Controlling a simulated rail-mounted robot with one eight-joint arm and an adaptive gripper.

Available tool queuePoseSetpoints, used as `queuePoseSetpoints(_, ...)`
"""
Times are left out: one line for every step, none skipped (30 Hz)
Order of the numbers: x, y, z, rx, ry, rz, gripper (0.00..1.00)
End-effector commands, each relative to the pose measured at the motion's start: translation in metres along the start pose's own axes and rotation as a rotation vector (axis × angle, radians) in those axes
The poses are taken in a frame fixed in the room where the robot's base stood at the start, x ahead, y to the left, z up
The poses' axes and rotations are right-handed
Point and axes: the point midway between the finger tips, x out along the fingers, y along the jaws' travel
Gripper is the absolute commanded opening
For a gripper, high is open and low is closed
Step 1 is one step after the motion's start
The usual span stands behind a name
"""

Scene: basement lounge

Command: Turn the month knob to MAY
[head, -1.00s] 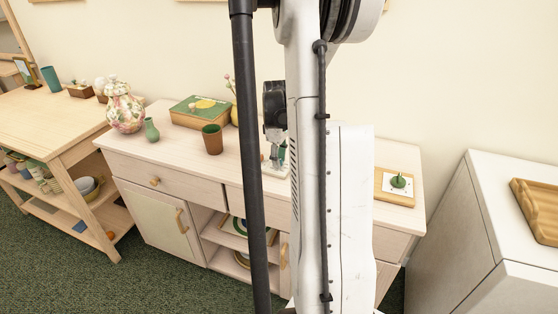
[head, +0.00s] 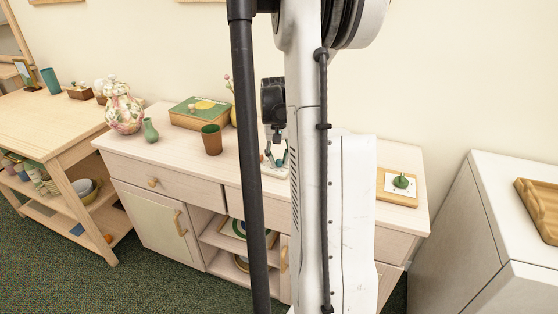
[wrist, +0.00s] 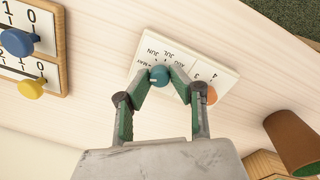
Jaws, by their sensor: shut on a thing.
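The month knob (wrist: 159,76) is a small round teal knob on a white panel (wrist: 146,50) printed with month names. JUN, JUL, AUG and MAY can be read around it in the wrist view. My gripper (wrist: 160,74) is shut on the knob, with a green-padded finger on either side. Which month the knob points to cannot be made out. An orange knob (wrist: 211,96) with numbers by it sits on the same panel, partly behind a finger. In the head view my gripper (head: 275,158) is low over the cabinet top, partly hidden by my arm.
A wooden-framed board with a blue knob (wrist: 17,42) and a yellow knob (wrist: 31,89) lies left in the wrist view. A brown cup (head: 211,139), a green book-like box (head: 196,112) and a small green vase (head: 150,130) stand on the cabinet top (head: 180,153).

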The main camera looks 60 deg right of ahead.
Motion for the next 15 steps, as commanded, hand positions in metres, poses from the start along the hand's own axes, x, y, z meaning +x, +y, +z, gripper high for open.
queuePoseSetpoints(0.0005,-0.0001,-0.0002,0.04,-0.002,0.0,0.0)
queuePoseSetpoints(0.0004,-0.0001,-0.0002,0.066,-0.003,0.0,0.0)
queuePoseSetpoints(0.0004,-0.0001,-0.0002,0.099,-0.005,0.0,0.0)
queuePoseSetpoints(0.0004,-0.0001,-0.0002,0.122,-0.006,0.0,0.0)
queuePoseSetpoints(0.0003,-0.0001,-0.0001,0.144,-0.007,0.0,0.0)
queuePoseSetpoints(0.0003,0.0,-0.0001,0.173,-0.008,0.0,0.0)
queuePoseSetpoints(0.0003,0.0,-0.0001,0.195,-0.01,0.0,0.0)
queuePoseSetpoints(0.0003,0.0,-0.0001,0.214,-0.011,0.0,0.0)
queuePoseSetpoints(0.0003,0.0001,0.0,0.238,-0.012,0.0,0.0)
queuePoseSetpoints(0.0003,0.0001,0.0,0.256,-0.012,0.0,0.0)
queuePoseSetpoints(0.0003,0.0001,0.0,0.271,-0.013,0.0,0.0)
queuePoseSetpoints(0.0003,0.0001,0.0,0.291,-0.014,0.0,0.0)
queuePoseSetpoints(0.0002,0.0001,0.0,0.304,-0.015,0.0,0.0)
queuePoseSetpoints(0.0002,0.0001,0.0,0.317,-0.015,0.0,0.0)
queuePoseSetpoints(0.0002,0.0002,0.0,0.331,-0.016,0.0,0.0)
